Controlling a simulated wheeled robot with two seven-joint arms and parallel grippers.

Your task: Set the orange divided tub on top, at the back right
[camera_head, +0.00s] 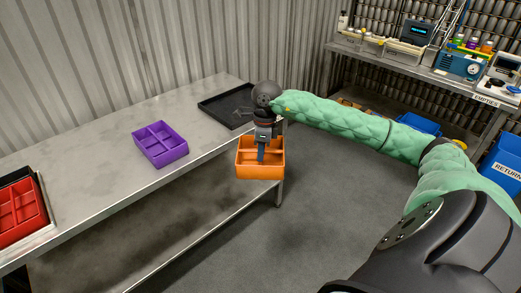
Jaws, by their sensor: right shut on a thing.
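The orange divided tub (260,172) hangs from my right gripper (262,150), which reaches down into it and is shut on it. The tub is roughly level, in front of the right end of the grey metal table (95,185), and overlaps its front edge in the picture. Whether it touches the table cannot be told. The fingertips are partly hidden inside the tub. My left gripper is out of view.
A black tray (222,108) lies at the table's back right, partly behind my right wrist. A purple divided tub (160,144) sits mid-table and a red one (18,212) at the left. Bare tabletop lies between. A bench (400,55) with equipment stands at the far right.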

